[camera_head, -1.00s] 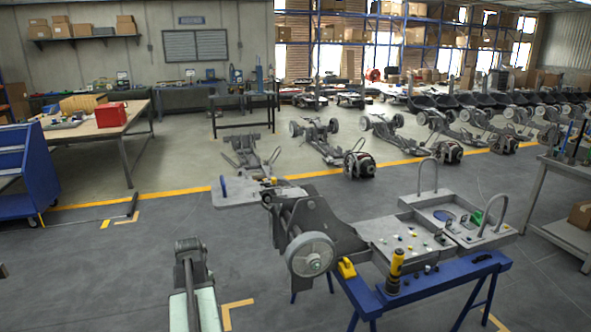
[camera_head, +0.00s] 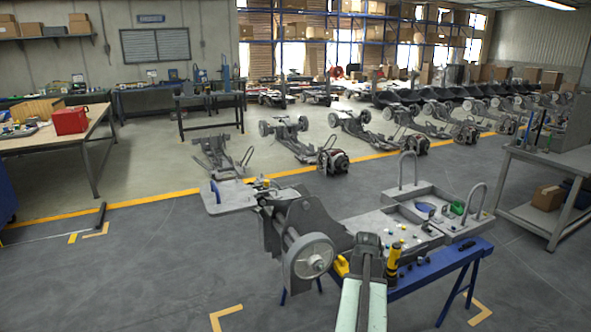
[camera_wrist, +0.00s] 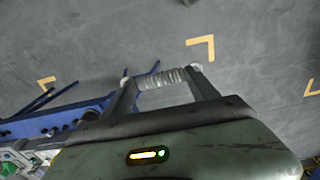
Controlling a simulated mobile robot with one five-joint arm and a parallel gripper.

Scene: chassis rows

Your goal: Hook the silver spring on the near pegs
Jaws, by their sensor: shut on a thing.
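My gripper (camera_wrist: 161,79) is shut on the silver spring (camera_wrist: 163,78), which lies crosswise between the two fingertips in the wrist view. Below the spring, in that view, is grey floor. In the head view my arm reaches forward over the front of the blue stand, and its end hides the gripper and spring. A grey chassis assembly (camera_head: 290,225) with a large wheel (camera_head: 311,257) stands just left of the arm. I cannot make out the near pegs for certain.
The blue stand (camera_head: 440,265) carries grey trays (camera_head: 432,190) with small parts and upright hoops. A yellow-black bottle (camera_head: 393,262) stands close to my arm's right side. A grey bench (camera_head: 545,215) is at right. Floor at front left is clear.

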